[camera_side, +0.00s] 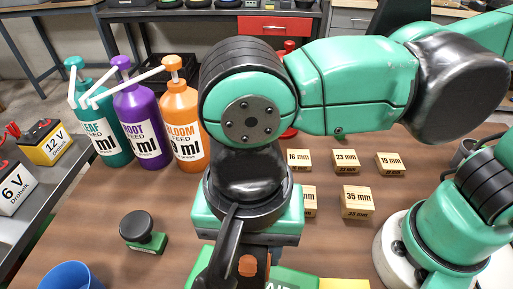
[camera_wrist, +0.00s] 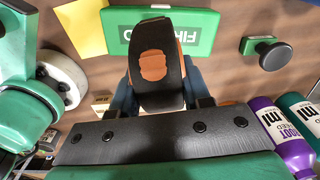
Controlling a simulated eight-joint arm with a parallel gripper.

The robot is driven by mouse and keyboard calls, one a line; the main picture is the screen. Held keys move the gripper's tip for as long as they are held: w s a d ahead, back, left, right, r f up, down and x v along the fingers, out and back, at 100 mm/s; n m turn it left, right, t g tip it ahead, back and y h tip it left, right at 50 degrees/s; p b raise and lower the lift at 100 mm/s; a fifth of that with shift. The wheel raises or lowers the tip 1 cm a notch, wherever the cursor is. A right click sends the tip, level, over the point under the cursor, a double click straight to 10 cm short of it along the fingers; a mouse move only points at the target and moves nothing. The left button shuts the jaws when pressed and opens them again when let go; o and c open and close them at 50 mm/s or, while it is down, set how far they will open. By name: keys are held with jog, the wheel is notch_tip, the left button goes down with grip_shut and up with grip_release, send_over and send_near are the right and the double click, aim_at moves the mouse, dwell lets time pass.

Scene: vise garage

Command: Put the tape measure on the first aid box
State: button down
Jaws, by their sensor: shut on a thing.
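The tape measure (camera_wrist: 155,65), black with orange patches, is held in my gripper (camera_wrist: 157,92) in the wrist view. In the side view, part of the tape measure (camera_side: 248,266) shows under my wrist, and my gripper (camera_side: 232,258) hides much of it. The green first aid box (camera_wrist: 202,35) with white lettering lies on the table, partly behind the tape measure in the wrist view. In the side view, the first aid box (camera_side: 290,279) is cut off by the bottom edge. I cannot tell whether the tape measure touches it.
A black-knobbed stamp with a green base (camera_side: 142,233) and a blue cup (camera_side: 70,276) stand left. Teal, purple and orange pump bottles (camera_side: 180,125) stand behind. Several wooden blocks (camera_side: 357,201) sit right. A yellow item (camera_wrist: 80,27) lies beside the box.

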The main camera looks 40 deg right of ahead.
aim_at(252, 271)
jog(key=shift+f, duration=3.2)
jog(key=shift+f, duration=0.1)
jog(key=shift+c, duration=2.1)
grip_release()
notch_tip(252, 271, up, 12)
jog(key=w+d+f+n+t, duration=0.2)
jog(key=w+d+n+t, duration=0.1)
jog(key=d, duration=0.8)
jog(key=w+d+f+n+t, duration=0.3)
jog(key=w+d+n, duration=0.3)
jog(key=d, duration=0.5)
jog(key=w+t, duration=0.1)
jog(key=w, duration=0.1)
jog(key=shift+w+d+f, duration=0.3)
jog(key=shift+d, duration=0.1)
